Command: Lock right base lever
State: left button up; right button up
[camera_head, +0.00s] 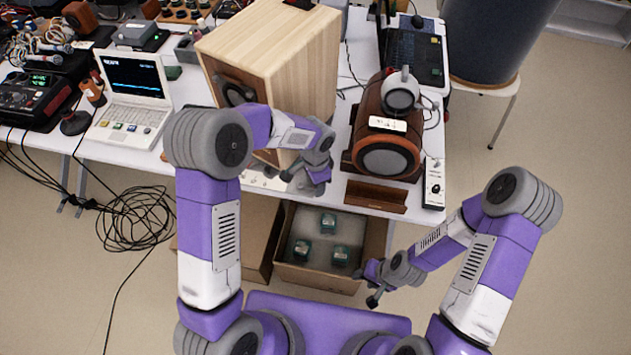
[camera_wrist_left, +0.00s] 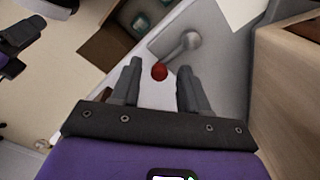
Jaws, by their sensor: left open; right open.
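In the left wrist view, a grey lever (camera_wrist_left: 182,48) with a red ball knob (camera_wrist_left: 159,72) sits on a grey base plate (camera_wrist_left: 222,62). The open fingers of my left gripper (camera_wrist_left: 160,77) appear on either side of the knob; contact is not clear. In the head view my left gripper (camera_head: 312,184) is at the front of the large wooden speaker (camera_head: 285,65), low near the table edge. My left arm hides the lever there. My right gripper (camera_head: 373,287) is open and empty beside the cardboard box, away from the speaker.
An open cardboard box (camera_head: 297,276) with several small green-topped items stands below the table edge. A dark red rounded speaker (camera_head: 384,133), a brown wooden tray (camera_head: 376,197) and a white remote-like device (camera_head: 434,183) are to the right. A white laptop (camera_head: 134,92) is left.

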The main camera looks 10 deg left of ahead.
pick_arm(q)
notch_tip(320, 180, up, 8)
jog(key=shift+f+p, duration=0.2)
jog(key=shift+p, duration=0.95)
pick_arm(e)
notch_tip(320, 180, up, 2)
jog(key=shift+r, duration=0.1)
